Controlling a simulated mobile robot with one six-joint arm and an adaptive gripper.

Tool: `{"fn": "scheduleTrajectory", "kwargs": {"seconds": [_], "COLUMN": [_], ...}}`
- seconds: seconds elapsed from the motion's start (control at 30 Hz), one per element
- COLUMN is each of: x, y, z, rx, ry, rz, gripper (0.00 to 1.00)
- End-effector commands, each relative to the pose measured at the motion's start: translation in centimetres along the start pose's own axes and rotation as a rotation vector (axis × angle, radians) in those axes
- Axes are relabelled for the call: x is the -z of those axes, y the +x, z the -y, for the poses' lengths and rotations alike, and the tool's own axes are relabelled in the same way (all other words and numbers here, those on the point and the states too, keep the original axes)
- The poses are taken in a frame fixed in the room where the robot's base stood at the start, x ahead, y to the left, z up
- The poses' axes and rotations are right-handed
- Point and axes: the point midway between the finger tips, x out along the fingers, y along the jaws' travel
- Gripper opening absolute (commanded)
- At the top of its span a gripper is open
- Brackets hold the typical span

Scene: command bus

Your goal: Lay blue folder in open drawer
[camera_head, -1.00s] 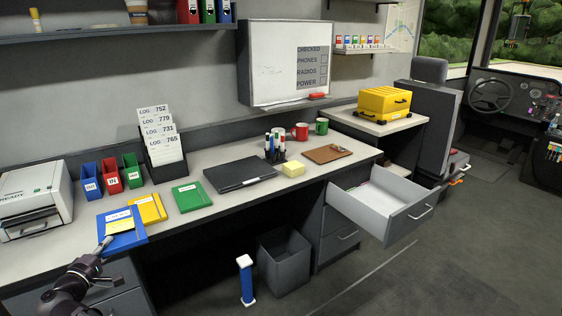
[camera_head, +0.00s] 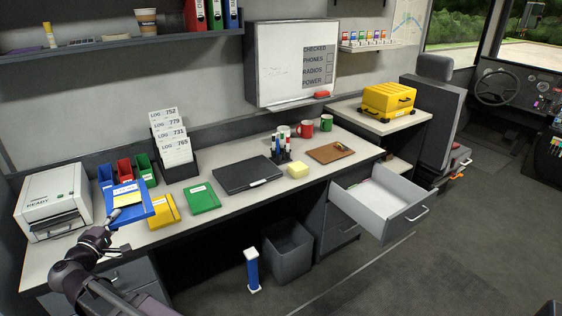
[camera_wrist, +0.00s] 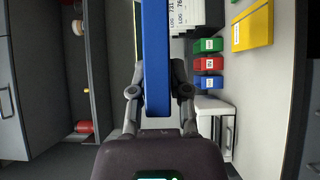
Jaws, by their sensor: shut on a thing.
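The blue folder (camera_head: 133,209) is in my gripper (camera_head: 116,219), at the left end of the counter in the head view. It is raised above the counter and hides part of the blue and red bins behind it. A yellow note and a white label lie on its face. In the wrist view the folder (camera_wrist: 157,60) stands edge-on between the two fingers of my gripper (camera_wrist: 159,92), which are shut on it. The open drawer (camera_head: 385,203) is at the right end of the counter, pulled out, with some papers inside at its back.
A yellow folder (camera_head: 162,210) and a green folder (camera_head: 202,198) lie on the counter. A black laptop-like case (camera_head: 248,174), a yellow sponge-like block (camera_head: 298,170) and a clipboard (camera_head: 330,152) lie further right. A printer (camera_head: 55,203) stands left. A bin (camera_head: 288,252) is on the floor.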

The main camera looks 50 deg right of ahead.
Motion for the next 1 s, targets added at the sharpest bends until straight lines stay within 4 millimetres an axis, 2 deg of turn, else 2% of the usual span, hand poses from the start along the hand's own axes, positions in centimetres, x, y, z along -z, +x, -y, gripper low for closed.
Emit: {"fn": "scheduleTrajectory", "kwargs": {"seconds": [0.03, 0.1, 0.4, 0.6, 1.0], "x": [0.0, 0.0, 0.0, 0.0, 0.0], "y": [0.0, 0.0, 0.0, 0.0, 0.0], "z": [-1.5, -2.5, -5.7, -6.4, -6.4], "rx": [-0.001, -0.001, -0.001, -0.001, -0.001], "ry": [0.0, 0.0, 0.0, 0.0, 0.0], "rz": [0.0, 0.0, 0.0, 0.0, 0.0], "gripper": [0.0, 0.0, 0.0, 0.0, 0.0]}}
